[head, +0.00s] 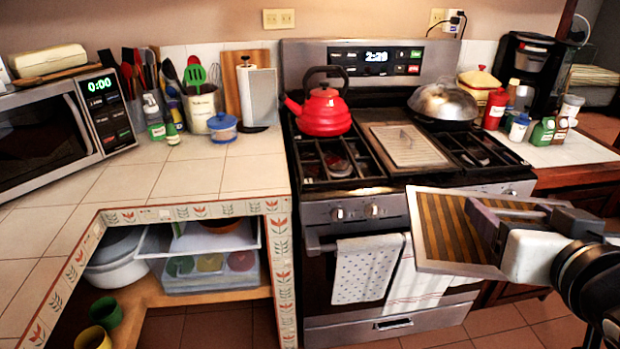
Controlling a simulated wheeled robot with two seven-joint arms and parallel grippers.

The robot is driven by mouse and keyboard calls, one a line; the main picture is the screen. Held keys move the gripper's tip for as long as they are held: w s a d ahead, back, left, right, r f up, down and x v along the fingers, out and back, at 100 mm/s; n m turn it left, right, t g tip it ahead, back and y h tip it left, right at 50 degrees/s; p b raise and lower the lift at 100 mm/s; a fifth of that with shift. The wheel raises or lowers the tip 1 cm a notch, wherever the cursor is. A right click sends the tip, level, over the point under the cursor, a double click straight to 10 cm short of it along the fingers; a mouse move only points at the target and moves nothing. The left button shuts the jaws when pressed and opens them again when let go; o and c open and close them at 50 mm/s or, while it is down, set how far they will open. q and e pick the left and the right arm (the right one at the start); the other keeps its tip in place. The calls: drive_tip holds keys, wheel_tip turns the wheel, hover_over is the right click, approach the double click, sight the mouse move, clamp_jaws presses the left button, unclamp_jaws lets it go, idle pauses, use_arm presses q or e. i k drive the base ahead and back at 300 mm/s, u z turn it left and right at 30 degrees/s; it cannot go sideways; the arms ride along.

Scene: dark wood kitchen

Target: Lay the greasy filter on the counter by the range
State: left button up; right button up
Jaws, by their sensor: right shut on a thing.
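The greasy filter (447,230) is a flat panel with brown and yellow stripes and a pale metal frame. It is in the head view at the right, tilted, in front of the range (330,230). My right gripper (492,222) is shut on the filter's right side, and the jaws cover part of it. The tiled counter (225,172) left of the range has bare tiles near its front. A counter with a white top (575,153) is right of the range. My left gripper is not in view.
A red kettle (325,112) and a domed metal lid (443,101) stand on the range. A microwave (55,135), a blue-lidded jar (222,128) and utensils line the left counter's back. Bottles (541,133) crowd the right counter. Towels (366,268) hang on the oven handle.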

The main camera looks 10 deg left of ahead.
sight(225, 169)
drive_tip(key=u, duration=1.3)
drive_tip(key=i, duration=1.1)
drive_tip(key=z, duration=0.15)
